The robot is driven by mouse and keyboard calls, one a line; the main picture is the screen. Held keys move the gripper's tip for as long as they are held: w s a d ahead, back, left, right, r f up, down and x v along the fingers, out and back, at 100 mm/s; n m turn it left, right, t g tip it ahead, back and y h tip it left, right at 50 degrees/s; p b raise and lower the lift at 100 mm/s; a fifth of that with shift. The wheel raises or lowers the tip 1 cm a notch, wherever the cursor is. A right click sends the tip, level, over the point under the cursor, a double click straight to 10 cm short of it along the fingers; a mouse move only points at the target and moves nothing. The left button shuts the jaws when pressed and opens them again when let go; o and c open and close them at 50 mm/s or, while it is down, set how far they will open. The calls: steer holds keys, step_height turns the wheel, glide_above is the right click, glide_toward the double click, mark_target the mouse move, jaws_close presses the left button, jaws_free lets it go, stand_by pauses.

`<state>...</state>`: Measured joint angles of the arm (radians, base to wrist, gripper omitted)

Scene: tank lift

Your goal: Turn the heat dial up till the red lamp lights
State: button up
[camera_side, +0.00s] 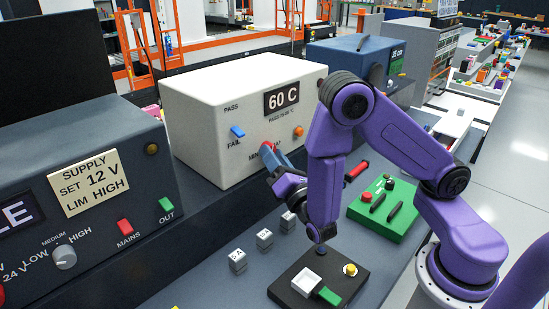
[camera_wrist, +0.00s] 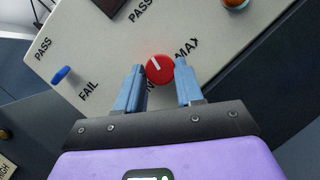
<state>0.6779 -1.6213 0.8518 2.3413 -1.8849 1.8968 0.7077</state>
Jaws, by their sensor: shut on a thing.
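The white box (camera_side: 215,145) has a display (camera_side: 281,99) reading 60 C. The red heat dial (camera_wrist: 160,68) is on its front face, between a mostly hidden MIN label and MAX. Its white pointer line points to the upper left in the wrist view. My gripper (camera_wrist: 161,78) is shut on the dial, one blue finger at each side. In the side view my gripper (camera_side: 273,158) hides most of the dial. A round orange-brown lamp (camera_side: 298,132) is above and right of the dial; it does not look brightly lit. It is partly cut off in the wrist view (camera_wrist: 235,3).
A blue lever (camera_side: 237,132) sits between PASS and FAIL, left of the dial. A dark supply unit (camera_side: 100,180) stands at the left. Small grey blocks (camera_side: 238,261), a green board (camera_side: 384,210) and a black panel (camera_side: 310,290) with a yellow button lie in front.

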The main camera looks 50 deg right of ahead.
steer(key=shift+m+g+h, duration=0.3)
steer(key=shift+m, duration=0.5)
steer(key=o, duration=1)
steer(key=shift+o, duration=0.2)
steer(key=shift+s+a, duration=0.1)
steer(key=v, duration=1.7)
steer(key=shift+s, duration=0.15)
